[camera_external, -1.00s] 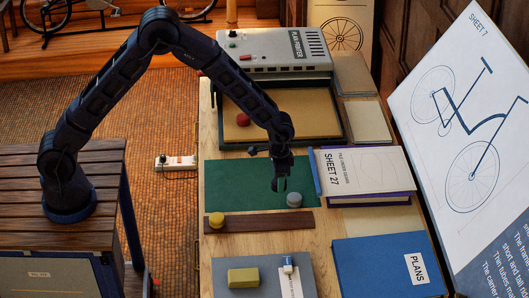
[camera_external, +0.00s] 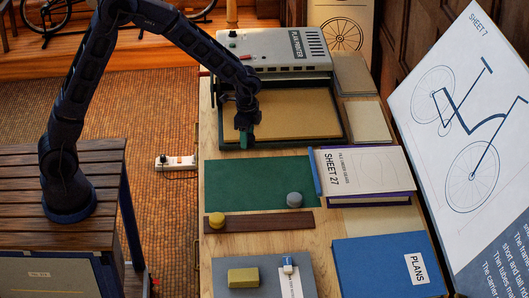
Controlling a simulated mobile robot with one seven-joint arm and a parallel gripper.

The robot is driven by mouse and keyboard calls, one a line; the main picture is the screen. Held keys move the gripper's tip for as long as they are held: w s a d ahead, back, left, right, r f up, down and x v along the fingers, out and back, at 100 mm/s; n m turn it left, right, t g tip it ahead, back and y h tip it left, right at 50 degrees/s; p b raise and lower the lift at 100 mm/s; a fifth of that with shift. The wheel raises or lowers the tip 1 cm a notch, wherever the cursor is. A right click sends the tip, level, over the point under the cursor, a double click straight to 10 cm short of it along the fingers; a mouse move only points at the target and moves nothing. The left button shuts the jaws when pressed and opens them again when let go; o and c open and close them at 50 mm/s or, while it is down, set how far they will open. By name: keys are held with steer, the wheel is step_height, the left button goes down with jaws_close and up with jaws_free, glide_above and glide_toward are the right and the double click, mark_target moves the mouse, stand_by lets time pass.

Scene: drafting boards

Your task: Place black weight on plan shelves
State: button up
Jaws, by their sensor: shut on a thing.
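My gripper (camera_external: 246,134) is over the front part of the tan tray (camera_external: 296,106) of the plan printer. It points down and is shut on a small dark green thing (camera_external: 247,138), mostly hidden by the fingers. I cannot tell its full shape or whether it touches the tray. No clearly black weight shows. A grey round weight (camera_external: 294,200) sits on the green mat (camera_external: 243,182), and a yellow round weight (camera_external: 217,220) sits on the brown strip (camera_external: 262,223). I cannot make out the plan shelves for certain.
The plan printer (camera_external: 281,50) stands at the back of the table. The Sheet 27 book stack (camera_external: 365,170) and the blue Plans folder (camera_external: 388,262) fill the right side. A yellow block (camera_external: 243,278) and small bottle (camera_external: 288,264) are in front. Most of the green mat is clear.

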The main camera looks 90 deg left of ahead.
mark_target(243, 183)
steer(key=shift+s+a+r+m, duration=0.3)
steer(key=shift+s+a+r, duration=0.4)
steer(key=shift+a+r, duration=0.15)
step_height(243, 183, down, 20)
steer(key=shift+s+a+r, duration=0.1)
steer(key=shift+a, duration=0.05)
steer(key=o, duration=1.3)
steer(key=shift+o, duration=0.2)
